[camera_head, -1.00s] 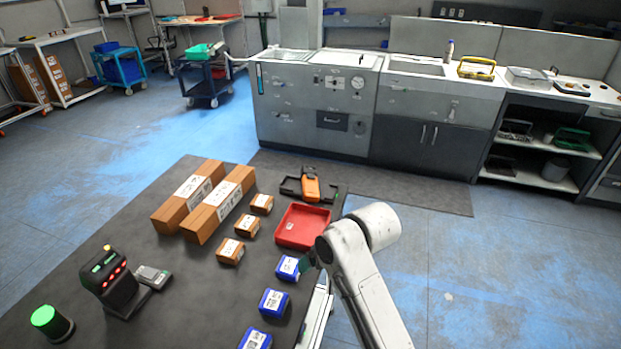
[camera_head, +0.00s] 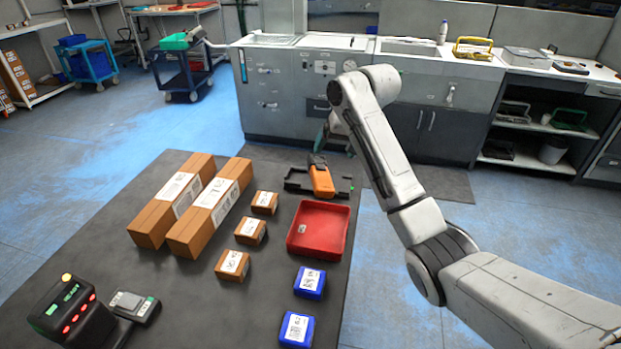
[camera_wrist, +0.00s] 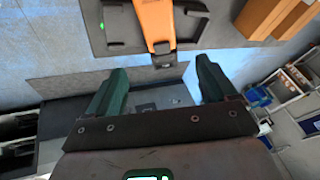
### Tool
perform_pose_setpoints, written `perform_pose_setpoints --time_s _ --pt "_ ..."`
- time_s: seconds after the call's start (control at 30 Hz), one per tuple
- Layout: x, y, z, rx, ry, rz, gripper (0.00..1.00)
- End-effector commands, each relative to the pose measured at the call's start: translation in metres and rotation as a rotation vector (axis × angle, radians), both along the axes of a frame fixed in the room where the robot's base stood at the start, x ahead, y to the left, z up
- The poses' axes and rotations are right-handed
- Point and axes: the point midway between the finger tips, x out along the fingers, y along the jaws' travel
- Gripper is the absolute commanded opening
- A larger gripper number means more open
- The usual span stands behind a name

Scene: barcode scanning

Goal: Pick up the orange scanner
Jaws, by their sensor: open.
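The orange scanner (camera_head: 321,180) lies in a black cradle (camera_head: 298,181) at the far end of the dark table. In the wrist view the scanner (camera_wrist: 155,22) points its dark end toward the gap between my fingers. My gripper (camera_wrist: 158,80) has two green fingers spread wide apart with nothing between them. In the head view my gripper (camera_head: 325,135) is partly hidden behind my arm, beyond and above the scanner, and looks apart from it.
A red tray (camera_head: 318,228) sits just in front of the cradle. A black device with red buttons (camera_head: 72,312) is at the near left. A grey counter (camera_head: 290,90) stands beyond.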

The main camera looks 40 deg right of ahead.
Motion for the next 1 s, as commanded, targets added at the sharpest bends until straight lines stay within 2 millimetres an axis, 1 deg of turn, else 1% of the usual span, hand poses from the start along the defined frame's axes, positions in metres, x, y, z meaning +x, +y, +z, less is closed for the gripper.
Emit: perform_pose_setpoints --time_s 0.13,0.3,0.4,0.57,0.83,1.0 --pt "0.006 -0.001 -0.013 0.001 0.003 -0.003 0.85" --pt "0.018 -0.001 -0.036 0.001 0.002 -0.002 0.85" --pt "0.022 0.000 -0.045 0.000 0.001 -0.001 0.85" --pt "0.026 0.000 -0.053 0.001 0.001 -0.002 0.85" --pt "0.042 0.001 -0.087 -0.001 0.002 -0.001 0.85" --pt "0.047 0.001 -0.096 0.000 -0.001 -0.001 0.85"
